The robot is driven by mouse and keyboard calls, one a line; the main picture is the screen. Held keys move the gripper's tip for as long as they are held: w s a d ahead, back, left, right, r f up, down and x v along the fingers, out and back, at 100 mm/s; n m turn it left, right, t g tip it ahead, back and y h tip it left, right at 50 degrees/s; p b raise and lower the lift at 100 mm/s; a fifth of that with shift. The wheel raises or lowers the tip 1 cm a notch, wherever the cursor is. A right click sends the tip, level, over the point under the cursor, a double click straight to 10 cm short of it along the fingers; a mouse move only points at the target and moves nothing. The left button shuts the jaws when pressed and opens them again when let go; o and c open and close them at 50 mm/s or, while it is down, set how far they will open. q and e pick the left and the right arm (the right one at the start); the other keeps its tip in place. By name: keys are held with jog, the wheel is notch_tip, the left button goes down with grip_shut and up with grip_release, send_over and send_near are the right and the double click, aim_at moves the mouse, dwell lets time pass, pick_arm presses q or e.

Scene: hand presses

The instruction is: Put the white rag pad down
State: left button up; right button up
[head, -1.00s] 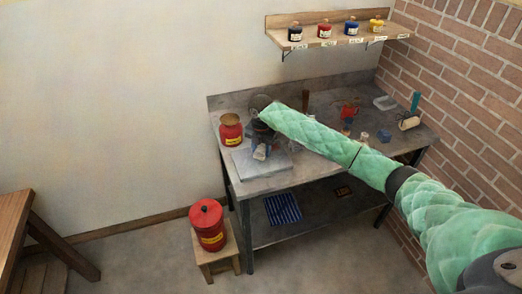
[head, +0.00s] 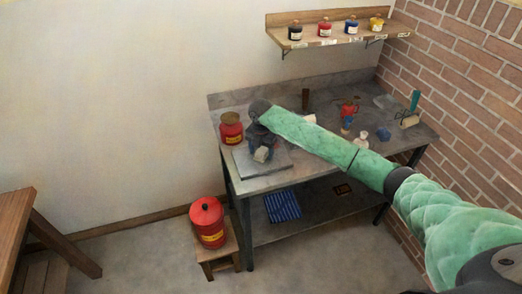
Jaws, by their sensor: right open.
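The small whitish rag pad (head: 262,155) is at the grey slab (head: 242,161) on the left part of the metal bench. My right gripper (head: 260,146) points down just above the pad, with its fingers around or right beside it. Its jaws are open. The fingertips are small and dark, so I cannot tell whether they still touch the pad. My left gripper is out of view.
A red jar (head: 230,130) stands left of my gripper. Several small bottles and tools, including a white bottle (head: 362,139), stand on the bench's right. Ink jars line the wall shelf (head: 330,38). A red can (head: 208,222) sits on a stool.

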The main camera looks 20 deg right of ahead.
aim_at(261, 150)
jog(key=shift+r, duration=0.4)
notch_tip(261, 150, up, 4)
jog(key=shift+f+b, duration=0.2)
jog(key=shift+b, duration=1)
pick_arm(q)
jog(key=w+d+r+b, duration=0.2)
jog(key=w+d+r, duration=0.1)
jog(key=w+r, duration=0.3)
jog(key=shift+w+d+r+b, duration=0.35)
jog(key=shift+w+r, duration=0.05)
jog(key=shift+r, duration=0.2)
pick_arm(e)
notch_tip(261, 150, up, 8)
jog(key=shift+f, duration=0.1)
